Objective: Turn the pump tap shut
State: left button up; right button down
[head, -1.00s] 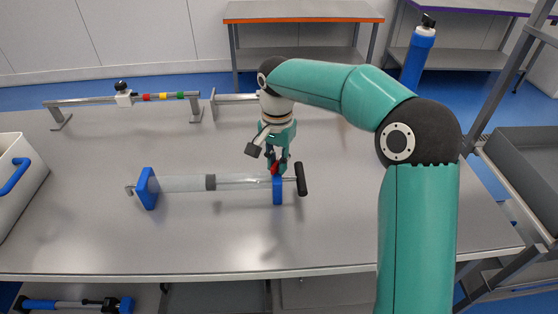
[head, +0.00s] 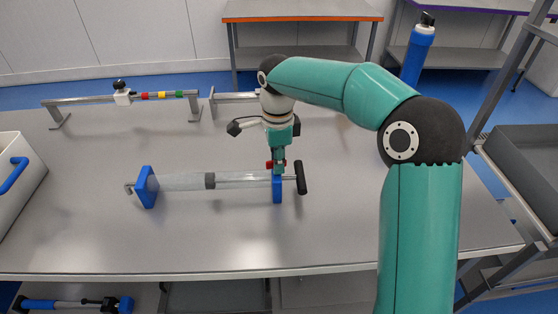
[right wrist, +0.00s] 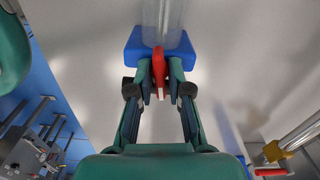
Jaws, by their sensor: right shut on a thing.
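The pump (head: 235,179) lies along the table, a clear tube between two blue end blocks with a black handle (head: 301,178) at its right end. Its red tap (head: 269,164) sits on top of the right blue block, mostly hidden behind my gripper in the head view. In the right wrist view the red tap (right wrist: 159,68) stands between the fingers, in front of the blue block (right wrist: 135,50). My right gripper (head: 278,168) points down over this block and is shut on the tap. My left gripper is in neither current view.
A rail with coloured rings (head: 160,95) stands at the table's back left. A white tub (head: 15,190) with a blue handle is at the left edge. A grey tray (head: 520,165) is right of the table. The table front is clear.

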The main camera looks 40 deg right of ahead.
jog(key=shift+m, duration=0.6)
jog(key=c, duration=1.2)
grip_release()
jog(key=shift+o, duration=0.2)
